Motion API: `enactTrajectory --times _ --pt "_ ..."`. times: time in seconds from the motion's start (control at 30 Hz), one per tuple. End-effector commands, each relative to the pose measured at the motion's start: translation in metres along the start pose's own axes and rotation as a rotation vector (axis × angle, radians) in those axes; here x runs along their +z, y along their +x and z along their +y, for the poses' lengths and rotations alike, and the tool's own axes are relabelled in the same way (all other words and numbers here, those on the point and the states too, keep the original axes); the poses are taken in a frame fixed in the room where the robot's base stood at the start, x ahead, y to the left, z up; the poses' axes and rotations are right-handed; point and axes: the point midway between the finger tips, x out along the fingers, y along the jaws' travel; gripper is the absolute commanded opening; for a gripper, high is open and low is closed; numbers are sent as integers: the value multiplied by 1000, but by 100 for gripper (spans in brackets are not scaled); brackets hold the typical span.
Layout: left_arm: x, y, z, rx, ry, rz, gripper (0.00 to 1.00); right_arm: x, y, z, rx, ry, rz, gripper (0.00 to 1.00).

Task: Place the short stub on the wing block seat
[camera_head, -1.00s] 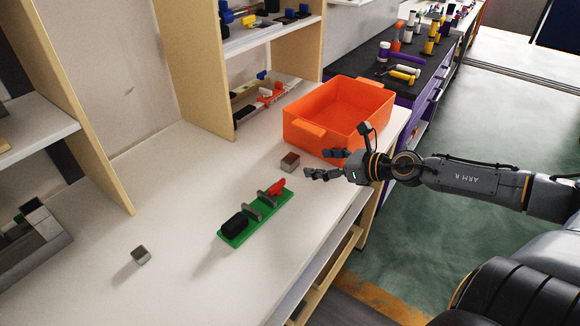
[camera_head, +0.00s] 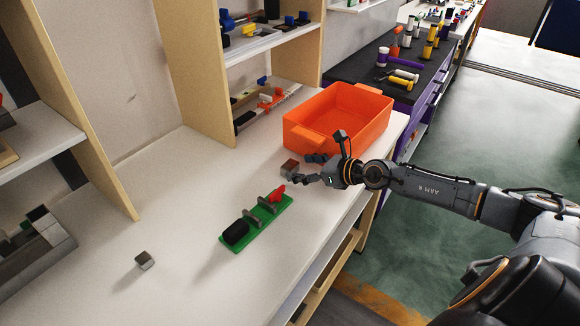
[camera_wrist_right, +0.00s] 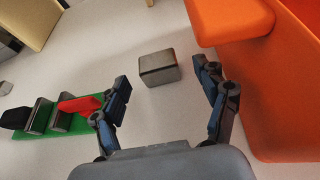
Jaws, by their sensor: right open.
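A small grey block with a brownish-red top (camera_head: 290,168) lies on the white table near the orange bin; it may be the short stub. A smaller grey cube (camera_head: 145,259) lies further left. A green base (camera_head: 262,229) carries a black block (camera_head: 235,229), two grey upright plates and a red piece (camera_head: 277,193); I cannot tell which part is the wing block seat. My right gripper (camera_head: 305,168) is open and empty, just right of the brown-topped block. In the right wrist view the block (camera_wrist_right: 159,69) sits ahead, between the spread fingertips. My left gripper is out of view.
The orange bin (camera_head: 312,138) stands close behind and beside my right gripper. Wooden shelves (camera_head: 180,60) line the back of the table. A grey block assembly (camera_head: 30,250) is at far left. The table between the cube and green base is clear.

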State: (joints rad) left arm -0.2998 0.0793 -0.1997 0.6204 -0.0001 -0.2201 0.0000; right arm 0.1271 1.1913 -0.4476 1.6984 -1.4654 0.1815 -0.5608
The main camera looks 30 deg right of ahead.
Motion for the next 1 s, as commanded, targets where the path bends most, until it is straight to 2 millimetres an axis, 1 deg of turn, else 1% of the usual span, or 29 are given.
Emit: enactTrajectory --times 0.03,0.13,0.2,0.3,0.4,0.57,0.6,0.67,0.7,0.77,0.8,0.87,0.9,0.93,0.97,1.0 --pt "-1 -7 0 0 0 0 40 5 6 2 2 3 -5 74" --pt "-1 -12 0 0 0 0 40 6 22 3 1 4 -5 74" --pt "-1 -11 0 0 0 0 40 4 32 2 0 3 -5 74" --pt "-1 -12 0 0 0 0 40 2 41 2 1 1 -2 74" --pt "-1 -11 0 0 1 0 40 2 44 3 1 0 -1 74" --pt "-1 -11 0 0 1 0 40 1 44 2 1 -1 0 74" --pt "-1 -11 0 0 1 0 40 1 44 2 1 -1 0 70" --pt "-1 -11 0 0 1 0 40 1 44 2 1 -1 0 57" --pt "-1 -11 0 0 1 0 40 1 44 2 1 -1 0 49" --pt "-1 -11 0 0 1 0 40 1 44 2 1 -1 0 37" --pt "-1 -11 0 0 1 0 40 1 44 2 1 -1 0 29" --pt "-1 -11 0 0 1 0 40 1 44 2 1 -1 0 17" --pt "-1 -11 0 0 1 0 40 1 44 2 1 -1 0 12" --pt "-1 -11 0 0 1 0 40 2 44 2 1 -1 -1 11" --pt "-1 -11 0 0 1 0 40 2 44 2 1 -1 -1 6" --pt "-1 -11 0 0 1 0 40 2 44 2 1 -1 -1 6"
